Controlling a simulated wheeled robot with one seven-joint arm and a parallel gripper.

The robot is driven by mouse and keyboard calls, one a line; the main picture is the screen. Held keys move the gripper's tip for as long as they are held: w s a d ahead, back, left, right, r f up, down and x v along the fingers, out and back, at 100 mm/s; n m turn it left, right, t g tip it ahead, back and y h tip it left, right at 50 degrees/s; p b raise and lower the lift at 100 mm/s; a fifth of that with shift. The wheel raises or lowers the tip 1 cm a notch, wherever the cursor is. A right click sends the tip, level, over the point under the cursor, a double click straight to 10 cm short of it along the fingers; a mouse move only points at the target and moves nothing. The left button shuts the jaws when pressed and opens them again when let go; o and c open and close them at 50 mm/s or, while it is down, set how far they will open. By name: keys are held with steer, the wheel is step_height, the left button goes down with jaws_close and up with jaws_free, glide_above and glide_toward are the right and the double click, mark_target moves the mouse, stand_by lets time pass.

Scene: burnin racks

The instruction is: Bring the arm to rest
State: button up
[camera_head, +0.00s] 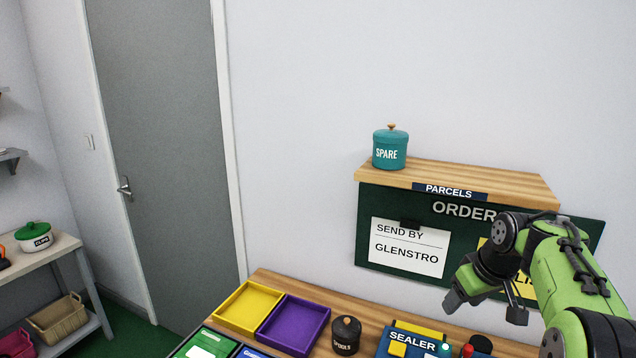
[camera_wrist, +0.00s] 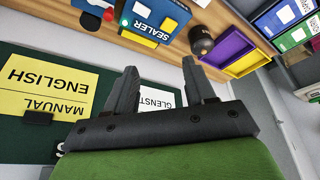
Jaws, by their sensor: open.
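My gripper (camera_head: 452,297) hangs at the end of my green arm at the right of the head view, in front of the dark green order board (camera_head: 365,247) and above the bench. In the wrist view my gripper (camera_wrist: 168,82) shows two dark fingers spread apart with nothing between them. The board with its white and yellow sheets lies behind the fingers there. My arm is bent and covers part of the board and its yellow sheet in the head view.
The wooden bench (camera_head: 273,279) below holds a yellow tray (camera_head: 249,308), a purple tray (camera_head: 293,325), a dark lidded pot (camera_head: 346,336) and a blue sealer (camera_head: 405,343). A teal SPARE pot (camera_head: 390,149) stands on the wall shelf (camera_head: 470,178). The wall above is clear.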

steer(key=s+a+r+m, duration=0.1)
steer(key=s+a+r, duration=0.1)
steer(key=s+a, duration=0.5)
steer(key=s+a+r, duration=0.3)
steer(key=s+a, duration=0.2)
steer(key=s, duration=0.3)
steer(key=s+a+f+m, duration=0.1)
steer(key=s+f, duration=0.1)
steer(key=s, duration=0.5)
steer(key=s+a+f+m+t, duration=0.1)
steer(key=s+f, duration=0.2)
steer(key=s, duration=0.4)
steer(key=shift+s+a+f+h, duration=0.15)
steer(key=shift+a+f+h, duration=0.15)
steer(key=shift+h, duration=0.1)
